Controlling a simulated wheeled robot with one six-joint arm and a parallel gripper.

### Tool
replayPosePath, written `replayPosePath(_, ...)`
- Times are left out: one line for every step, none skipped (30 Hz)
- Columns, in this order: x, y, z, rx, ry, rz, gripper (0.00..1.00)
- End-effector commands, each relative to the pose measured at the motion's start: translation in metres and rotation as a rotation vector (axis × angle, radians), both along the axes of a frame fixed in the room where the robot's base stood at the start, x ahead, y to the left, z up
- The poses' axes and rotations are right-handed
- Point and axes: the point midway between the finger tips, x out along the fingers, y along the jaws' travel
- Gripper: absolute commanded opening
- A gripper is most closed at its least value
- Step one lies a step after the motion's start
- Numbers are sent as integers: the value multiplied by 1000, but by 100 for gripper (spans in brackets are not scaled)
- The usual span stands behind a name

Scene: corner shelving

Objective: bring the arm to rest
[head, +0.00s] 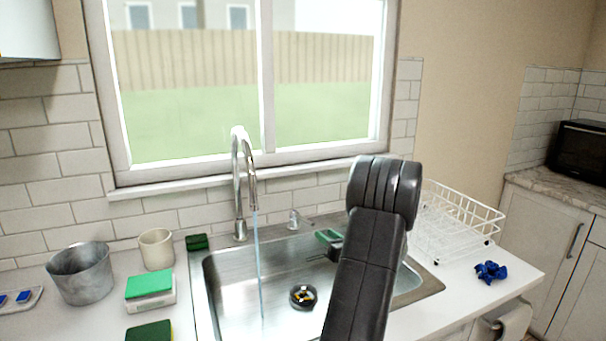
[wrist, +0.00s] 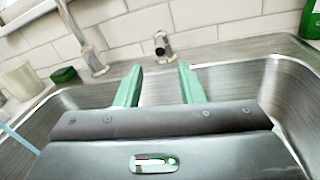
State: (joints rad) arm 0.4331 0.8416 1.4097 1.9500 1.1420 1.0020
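My gripper shows in the wrist view (wrist: 158,84) with its two green fingers spread apart and nothing between them. It is over the back part of the steel sink (head: 225,285), facing the tap handle (wrist: 162,44) behind the rim. In the head view my dark arm crosses the right part of the sink and hides most of the gripper; a green fingertip part (head: 328,236) shows at its left. The tall faucet (head: 238,180) stands left of the gripper, and a thin stream of water (head: 258,265) runs from it into the sink.
A white wire dish rack (head: 465,215) stands right of the sink, with a blue object (head: 490,271) in front. Left of the sink are a metal bucket (head: 82,275), a cream cup (head: 156,249) and green sponges (head: 149,283). The window wall rises close behind.

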Motion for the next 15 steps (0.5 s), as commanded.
replayPosePath(-9, -7, -1, -1, -1, -4, 35)
replayPosePath(-14, -10, -1, 0, 0, -4, 35)
replayPosePath(-21, -14, -1, 0, 0, -3, 35)
replayPosePath(-26, -18, -1, 0, 0, -4, 35)
replayPosePath(-18, -11, 1, -1, -1, 3, 35)
replayPosePath(-9, -4, 1, 0, -1, 4, 35)
replayPosePath(-4, -1, 1, -1, 0, 4, 35)
replayPosePath(1, 2, 2, -1, 0, 4, 35)
replayPosePath(8, 7, 1, 0, 0, 4, 35)
replayPosePath(13, 10, 2, 0, 0, 3, 35)
replayPosePath(18, 13, 2, 0, 0, 3, 35)
replayPosePath(25, 18, 2, 0, -1, 4, 35)
replayPosePath(30, 21, 1, 0, 0, 3, 35)
replayPosePath(35, 24, 1, 0, 0, 3, 35)
replayPosePath(42, 29, 2, 0, -1, 4, 35)
